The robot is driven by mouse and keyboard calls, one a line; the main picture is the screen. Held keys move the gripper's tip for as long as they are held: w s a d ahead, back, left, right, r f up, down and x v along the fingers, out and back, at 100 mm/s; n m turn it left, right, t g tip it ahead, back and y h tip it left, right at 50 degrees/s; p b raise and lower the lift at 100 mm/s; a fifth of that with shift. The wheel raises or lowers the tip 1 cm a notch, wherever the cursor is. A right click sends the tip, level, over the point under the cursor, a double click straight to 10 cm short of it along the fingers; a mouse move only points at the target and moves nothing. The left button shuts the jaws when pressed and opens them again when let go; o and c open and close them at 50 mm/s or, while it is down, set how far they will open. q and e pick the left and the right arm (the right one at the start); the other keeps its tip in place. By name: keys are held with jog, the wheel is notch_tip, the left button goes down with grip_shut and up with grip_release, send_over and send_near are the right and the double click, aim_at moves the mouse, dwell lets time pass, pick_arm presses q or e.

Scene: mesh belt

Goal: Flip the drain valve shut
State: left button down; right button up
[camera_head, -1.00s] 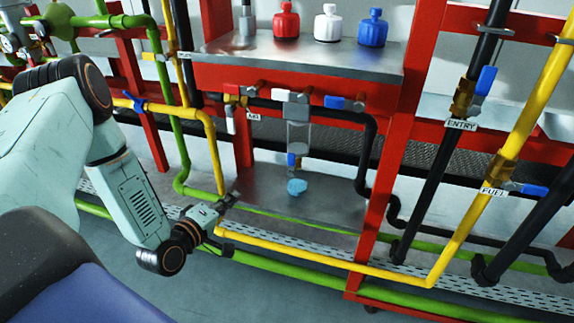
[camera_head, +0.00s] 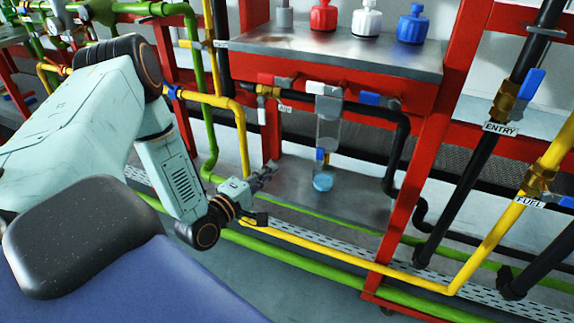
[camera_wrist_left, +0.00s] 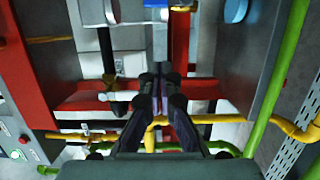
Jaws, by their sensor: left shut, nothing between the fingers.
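The clear bowl (camera_head: 327,130) hangs upright from a grey block on the black pipe under the metal shelf. A small blue part at its foot, apparently the drain valve (camera_head: 321,155), hangs above a light-blue round spot (camera_head: 322,183) on the metal plate. I cannot tell the valve's exact handle position. My left gripper (camera_head: 268,171) is shut and empty, to the left of the valve and a little lower, apart from it in the head view. My right gripper is out of view.
A yellow pipe (camera_head: 340,258) and green pipes run low below the gripper. A red post (camera_head: 408,200) stands to the right of the bowl. Blue-handled ENTRY (camera_head: 528,84) and FUEL valves are farther right. Red, white and blue bottles (camera_head: 412,25) stand on the shelf.

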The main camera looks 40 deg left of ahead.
aim_at(319, 160)
pick_arm(q)
jog(key=w+d+b, duration=0.4)
jog(key=w, duration=0.6)
dwell(0.4)
jog(key=shift+d+r+m, duration=0.1)
jog(key=shift+d+m, duration=0.05)
jog(key=shift+m, duration=0.25)
